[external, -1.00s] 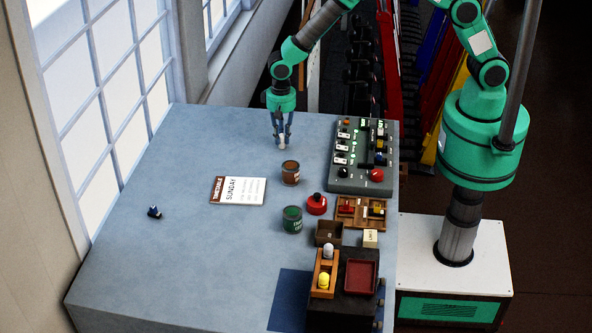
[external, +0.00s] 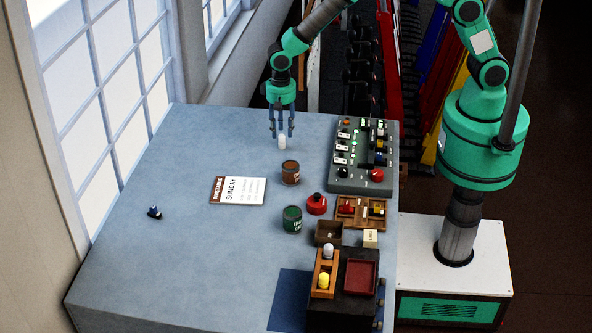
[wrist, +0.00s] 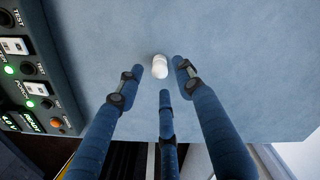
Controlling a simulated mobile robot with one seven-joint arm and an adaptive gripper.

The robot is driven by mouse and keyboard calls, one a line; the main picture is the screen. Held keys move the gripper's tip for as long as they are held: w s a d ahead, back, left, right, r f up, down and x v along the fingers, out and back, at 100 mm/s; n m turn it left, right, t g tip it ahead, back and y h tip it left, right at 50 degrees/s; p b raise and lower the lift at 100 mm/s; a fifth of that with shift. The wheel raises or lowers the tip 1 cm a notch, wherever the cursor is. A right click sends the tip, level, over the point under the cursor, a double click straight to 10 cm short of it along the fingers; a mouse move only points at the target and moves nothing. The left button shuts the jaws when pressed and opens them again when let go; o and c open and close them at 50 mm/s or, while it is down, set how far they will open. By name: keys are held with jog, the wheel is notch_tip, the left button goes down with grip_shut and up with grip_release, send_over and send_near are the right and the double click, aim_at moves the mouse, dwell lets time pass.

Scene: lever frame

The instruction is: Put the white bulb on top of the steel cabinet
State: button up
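A small white bulb (external: 282,142) is at the far part of the blue-grey tabletop, seemingly resting on it. My gripper (external: 281,137) is above it, pointing down, with its fingers spread. In the wrist view, the bulb (wrist: 160,66) lies beyond and between the fingertips of my gripper (wrist: 158,75), with gaps around it. Another whitish bulb (external: 328,250) and a yellow bulb (external: 323,281) stand in an orange wooden rack (external: 318,262) at the front. The rack is on a dark box (external: 352,306); I cannot tell whether this is the steel cabinet.
A grey control panel (external: 346,183) stands right of the bulb. A brown can (external: 290,173), a green can (external: 292,220) and a red button (external: 317,204) are nearer the front. A timetable card (external: 238,190) lies left. The left of the table (external: 150,260) is mostly clear.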

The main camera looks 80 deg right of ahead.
notch_tip(320, 180, up, 9)
jog(key=shift+f, duration=0.15)
dwell(0.9)
notch_tip(320, 180, up, 12)
jog(key=n+t, duration=0.1)
jog(key=n, duration=0.1)
send_over(281, 133)
jog(key=s+d, duration=0.5)
jog(key=s, duration=0.1)
jog(key=s+d+r+n+t, duration=0.2)
jog(key=s+d+r, duration=0.4)
jog(key=s+r, duration=0.5)
jog(key=s+d+r+n+t, duration=0.1)
jog(key=s+d, duration=0.1)
jog(key=s, duration=0.6)
jog(key=s+d+r+n, duration=0.2)
jog(key=s, duration=0.7)
jog(key=s+d+r+n+t, duration=0.1)
jog(key=s+d, duration=0.2)
jog(key=s, duration=0.5)
jog(key=shift+s+r+n+t, duration=0.15)
jog(key=shift+r+n+t, duration=0.15)
jog(key=shift+r+n, duration=0.1)
